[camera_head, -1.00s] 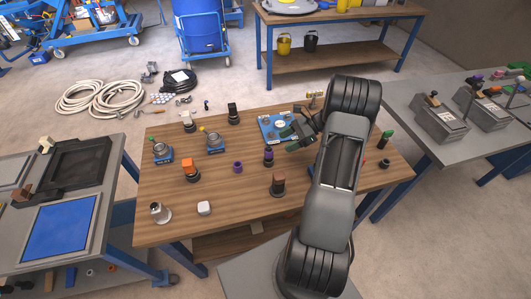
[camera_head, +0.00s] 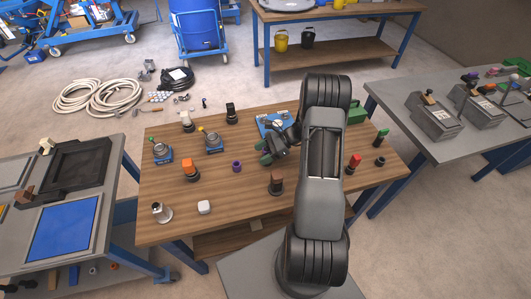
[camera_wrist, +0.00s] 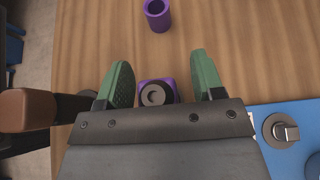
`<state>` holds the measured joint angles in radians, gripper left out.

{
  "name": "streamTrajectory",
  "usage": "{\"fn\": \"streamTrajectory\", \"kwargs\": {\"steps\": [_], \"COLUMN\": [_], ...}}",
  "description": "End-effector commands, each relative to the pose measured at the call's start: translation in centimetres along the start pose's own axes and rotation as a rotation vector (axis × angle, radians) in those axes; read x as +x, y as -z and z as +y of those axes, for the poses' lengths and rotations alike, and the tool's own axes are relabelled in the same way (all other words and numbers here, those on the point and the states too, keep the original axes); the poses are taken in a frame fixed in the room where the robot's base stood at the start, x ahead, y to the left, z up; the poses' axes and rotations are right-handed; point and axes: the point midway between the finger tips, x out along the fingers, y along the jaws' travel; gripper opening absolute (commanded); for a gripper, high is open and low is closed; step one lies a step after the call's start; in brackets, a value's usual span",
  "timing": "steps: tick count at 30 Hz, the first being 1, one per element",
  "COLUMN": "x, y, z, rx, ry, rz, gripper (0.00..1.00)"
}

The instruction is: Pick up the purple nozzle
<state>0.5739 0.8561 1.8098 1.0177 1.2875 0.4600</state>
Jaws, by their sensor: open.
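Two purple pieces show in the wrist view. One is a hollow purple cylinder (camera_wrist: 158,15) standing alone on the wooden table, ahead of the fingers; in the head view this purple cylinder (camera_head: 237,166) is left of my gripper (camera_head: 264,151). The other is a purple piece with a dark round top (camera_wrist: 156,93), low between the green fingers of my gripper (camera_wrist: 161,75). It is partly covered by the gripper body and hidden behind the gripper in the head view. The fingers are apart; I cannot tell whether they touch it.
A brown-topped fitting (camera_head: 277,183) stands close by on the front side. A blue plate (camera_head: 272,121) lies behind the gripper. An orange-topped fitting (camera_head: 190,168), a white block (camera_head: 204,207) and a metal fitting (camera_head: 161,212) stand to the left. Bare wood surrounds the lone purple cylinder.

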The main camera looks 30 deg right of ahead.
Motion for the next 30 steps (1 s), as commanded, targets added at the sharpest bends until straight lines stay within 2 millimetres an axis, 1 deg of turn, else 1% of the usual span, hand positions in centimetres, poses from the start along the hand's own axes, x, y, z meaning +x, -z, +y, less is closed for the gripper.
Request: {"fn": "streamTrajectory", "kwargs": {"steps": [6, 21, 23, 30], "x": [0.03, 0.00, 0.00, -0.03], "y": [0.03, 0.02, 0.02, -0.04], "z": [0.00, -0.01, -0.01, -0.02], "rx": [0.000, 0.000, 0.000, 0.000], "ry": [0.000, 0.000, 0.000, 0.000], "rz": [0.000, 0.000, 0.000, 0.000], "gripper": [0.61, 0.13, 0.08, 0.08]}}
